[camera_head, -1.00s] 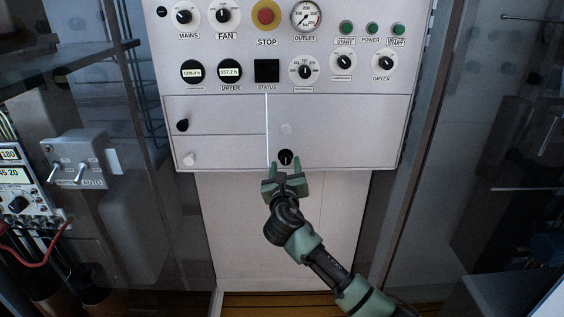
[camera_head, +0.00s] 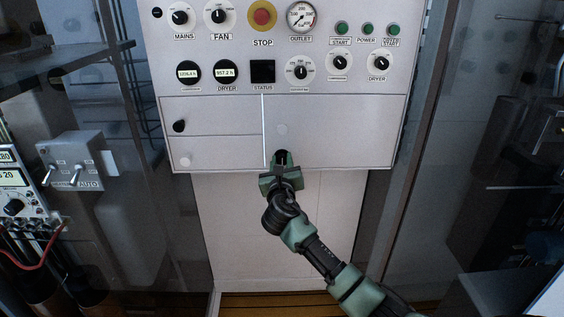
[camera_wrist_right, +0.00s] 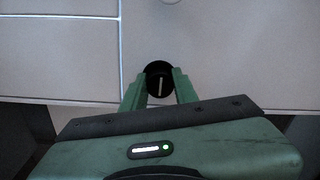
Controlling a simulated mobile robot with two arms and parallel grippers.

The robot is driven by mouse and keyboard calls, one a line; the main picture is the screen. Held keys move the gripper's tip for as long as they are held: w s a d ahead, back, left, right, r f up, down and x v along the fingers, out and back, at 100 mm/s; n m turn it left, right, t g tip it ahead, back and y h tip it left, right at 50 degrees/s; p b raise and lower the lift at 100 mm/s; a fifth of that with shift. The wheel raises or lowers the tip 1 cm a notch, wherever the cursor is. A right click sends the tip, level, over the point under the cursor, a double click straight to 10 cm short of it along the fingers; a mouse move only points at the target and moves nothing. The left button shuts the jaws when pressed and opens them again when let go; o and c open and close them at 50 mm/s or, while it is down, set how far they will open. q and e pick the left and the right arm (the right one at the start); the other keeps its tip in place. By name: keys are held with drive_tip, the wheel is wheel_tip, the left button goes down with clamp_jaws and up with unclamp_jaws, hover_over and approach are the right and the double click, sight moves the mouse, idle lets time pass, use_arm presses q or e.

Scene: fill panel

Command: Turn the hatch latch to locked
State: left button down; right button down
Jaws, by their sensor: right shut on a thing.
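The hatch latch (camera_head: 282,155) is a small round black knob low on the right-hand hatch door (camera_head: 340,130) of the white panel. In the right wrist view the latch (camera_wrist_right: 158,70) has a white line that stands almost upright, leaning slightly. My right gripper (camera_head: 281,160) reaches up from below and is shut on the latch, one green finger on each side. My left gripper is not in view.
Two drawer-like doors with a black knob (camera_head: 179,126) and a white knob (camera_head: 184,156) sit left of the hatch. Above are dials, a red stop button (camera_head: 262,15) and a gauge (camera_head: 301,17). A grey switch box (camera_head: 78,160) stands at the left.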

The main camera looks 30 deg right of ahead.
drive_tip(key=shift+m, duration=0.3)
drive_tip(key=m+p, duration=0.1)
drive_tip(key=m, duration=0.1)
drive_tip(key=shift+m, duration=0.4)
drive_tip(key=m+p, duration=0.1)
drive_tip(key=m, duration=0.7)
drive_tip(key=shift+d+f+m, duration=0.1)
drive_tip(key=shift+m, duration=0.3)
drive_tip(key=m+b, duration=0.1)
drive_tip(key=m, duration=0.3)
drive_tip(key=shift+s+m+y, duration=0.1)
drive_tip(key=shift+m+y, duration=0.3)
drive_tip(key=shift+m, duration=0.3)
drive_tip(key=c, duration=1.1)
unclamp_jaws()
